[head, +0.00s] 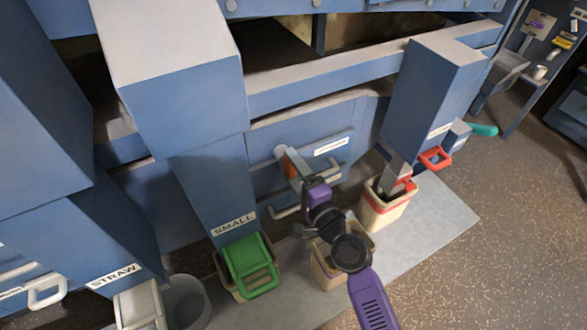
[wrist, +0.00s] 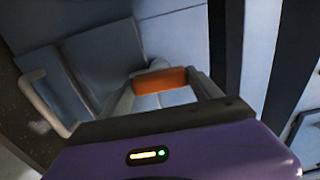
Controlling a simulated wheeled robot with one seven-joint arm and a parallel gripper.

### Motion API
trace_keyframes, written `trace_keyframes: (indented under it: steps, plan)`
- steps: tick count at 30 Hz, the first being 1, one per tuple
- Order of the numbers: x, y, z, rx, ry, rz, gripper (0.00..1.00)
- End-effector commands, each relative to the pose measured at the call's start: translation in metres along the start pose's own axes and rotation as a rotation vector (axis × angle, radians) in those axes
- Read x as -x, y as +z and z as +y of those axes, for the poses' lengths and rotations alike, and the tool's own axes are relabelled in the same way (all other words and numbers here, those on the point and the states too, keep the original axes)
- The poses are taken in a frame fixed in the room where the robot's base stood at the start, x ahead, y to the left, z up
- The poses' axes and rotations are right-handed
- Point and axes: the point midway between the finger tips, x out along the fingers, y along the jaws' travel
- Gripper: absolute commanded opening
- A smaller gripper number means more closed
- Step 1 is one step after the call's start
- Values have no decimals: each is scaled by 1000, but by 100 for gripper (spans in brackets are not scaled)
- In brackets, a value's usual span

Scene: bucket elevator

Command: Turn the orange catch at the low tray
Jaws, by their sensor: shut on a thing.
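The orange catch (head: 289,163) is on the blue front panel of the low tray (head: 262,143), between the two chutes. In the wrist view the orange catch (wrist: 160,80) lies across between my fingertips. My gripper (head: 297,170) reaches it from the front and is shut on it. The gripper also shows in the wrist view (wrist: 163,88), with a finger on each side of the catch. The fingers hide part of the catch in the head view. A white label (head: 332,144) on the tray front is too small to read.
A pale handle bar (head: 287,211) sits just below my gripper. The chute marked SMALL with a green gate (head: 250,266) is at left; a chute with a red handle (head: 435,157) is at right. Bins (head: 384,212) stand below on a grey mat (head: 445,215).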

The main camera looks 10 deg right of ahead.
Motion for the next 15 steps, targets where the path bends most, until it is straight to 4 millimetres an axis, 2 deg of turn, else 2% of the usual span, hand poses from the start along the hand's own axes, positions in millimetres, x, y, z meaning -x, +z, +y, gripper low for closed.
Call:
trace_keyframes:
  steps: [3, 4, 7, 15]
  plan:
    - [1, -1, 1, -5, 2, 2, 32]
    - [1, -1, 1, -5, 2, 2, 77]
    - [0, -1, 1, -4, 1, 2, 95]
    - [0, 0, 0, -2, 1, 1, 95]
